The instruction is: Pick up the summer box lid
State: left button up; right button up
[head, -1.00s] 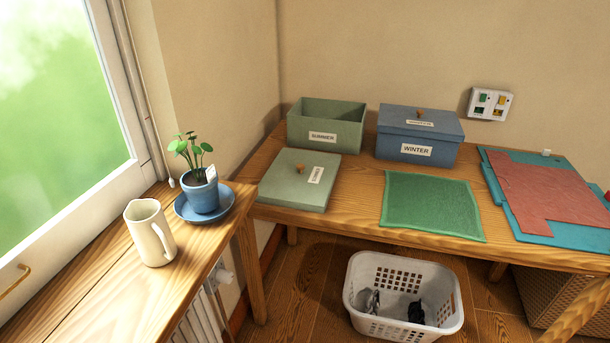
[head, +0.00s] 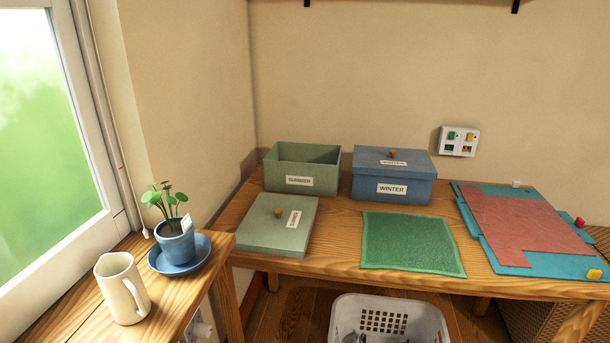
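The summer box lid (head: 262,231) is a flat, sage-green square with a small orange-brown knob (head: 278,211) and a white label. It lies flat on the wooden table, at its left end. The open summer box (head: 318,177), green with a "SUMMER" label, stands just behind it without a lid. The winter box (head: 392,174) is blue, has its lid on, and stands to the right of the summer box. Neither of my grippers shows in the head view.
A green cloth (head: 412,243) lies right of the lid. Red and teal sheets (head: 525,222) cover the table's right end. A white basket (head: 390,320) stands on the floor below. The sill at left holds a cream jug (head: 121,288) and a potted plant (head: 175,241) on a blue saucer.

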aim_at(278, 225)
jog(key=i+l+z, duration=0.15)
jog(key=i+z, duration=0.8)
jog(key=k+l, duration=0.05)
